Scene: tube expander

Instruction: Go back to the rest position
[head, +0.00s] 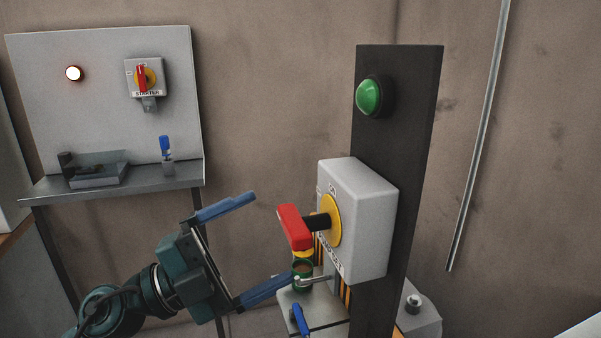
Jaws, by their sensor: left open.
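My left gripper (247,249) comes in from the lower left. Its two blue fingers are spread wide with nothing between them. The fingers point right, toward a grey switch box (366,220) with a red handle (293,228) on a yellow disc (330,221). The upper finger is left of the handle and apart from it. The lower finger's tip is close to a green ring-shaped part (302,272) below the handle; I cannot tell whether they touch. My right gripper is not in view.
A dark post (397,130) carries the box and a green button (369,97). A small metal plate (318,310) with a blue-handled lever (299,319) sits below. At the back left, a grey panel (100,90) with a starter switch (145,78) stands above a shelf (140,183) holding a tray (98,174).

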